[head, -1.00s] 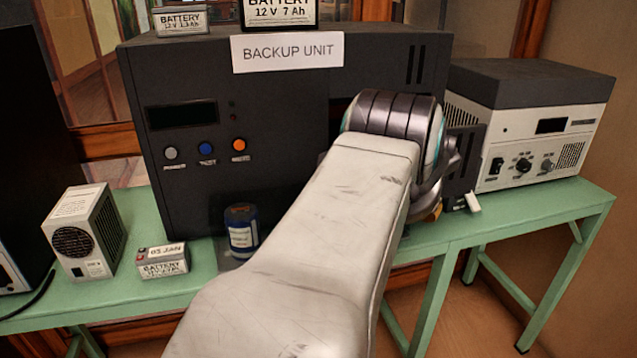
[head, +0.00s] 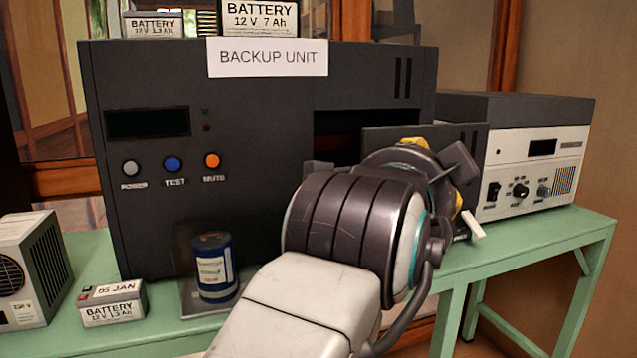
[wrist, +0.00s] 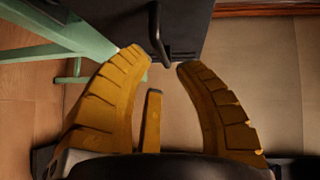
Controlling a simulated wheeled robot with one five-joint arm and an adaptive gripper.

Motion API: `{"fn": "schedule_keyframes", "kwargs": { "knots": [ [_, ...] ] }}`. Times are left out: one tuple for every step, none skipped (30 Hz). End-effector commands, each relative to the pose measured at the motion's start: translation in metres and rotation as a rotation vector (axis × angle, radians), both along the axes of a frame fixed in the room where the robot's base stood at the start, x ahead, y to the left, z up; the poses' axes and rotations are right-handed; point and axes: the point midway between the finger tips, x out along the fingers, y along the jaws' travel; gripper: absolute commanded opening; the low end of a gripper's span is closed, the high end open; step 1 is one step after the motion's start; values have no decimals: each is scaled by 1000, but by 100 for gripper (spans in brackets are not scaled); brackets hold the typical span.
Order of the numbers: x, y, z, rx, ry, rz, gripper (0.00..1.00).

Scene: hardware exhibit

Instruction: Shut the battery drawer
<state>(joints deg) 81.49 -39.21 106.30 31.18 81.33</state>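The battery drawer stands open. Its dark front panel (head: 478,145) is out in front of the backup unit (head: 250,120), below and right of a dark opening (head: 345,125) in the unit's face. My gripper (head: 452,178) is in front of this panel and my arm hides much of it. In the wrist view my gripper (wrist: 163,62) has its yellow fingers apart. A dark bar handle (wrist: 157,35) on the drawer's front panel (wrist: 188,25) reaches to the gap between the fingertips. Whether a finger touches it I cannot tell. The drawer's inside is hidden.
A battery (head: 113,302) and a blue can (head: 214,268) stand on the green bench (head: 75,275) before the unit. Two batteries (head: 258,18) (head: 153,24) sit on top. A white-fronted device (head: 535,165) is at right, a grey fan box (head: 30,268) at left.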

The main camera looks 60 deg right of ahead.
Motion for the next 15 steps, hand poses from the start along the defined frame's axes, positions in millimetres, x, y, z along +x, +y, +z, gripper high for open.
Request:
{"fn": "schedule_keyframes", "kwargs": {
  "knots": [
    [1,-7,-7,2,0,0,30],
    [2,-10,-7,2,0,0,30],
    [2,-14,-7,2,0,0,30],
    [3,-17,-8,2,0,0,30],
    [3,-20,-8,2,1,0,30],
    [3,-23,-8,1,1,0,30],
    [4,-26,-9,1,1,0,30],
    [4,-28,-9,2,1,1,30],
    [5,-31,-9,1,1,1,30],
    [5,-34,-9,2,1,1,30],
    [6,-37,-8,3,1,1,30],
    [6,-41,-8,3,1,1,30],
    [7,-43,-9,3,1,1,30],
    [7,-46,-9,3,1,1,30],
    [7,-48,-9,3,1,1,30]
  ]
}}
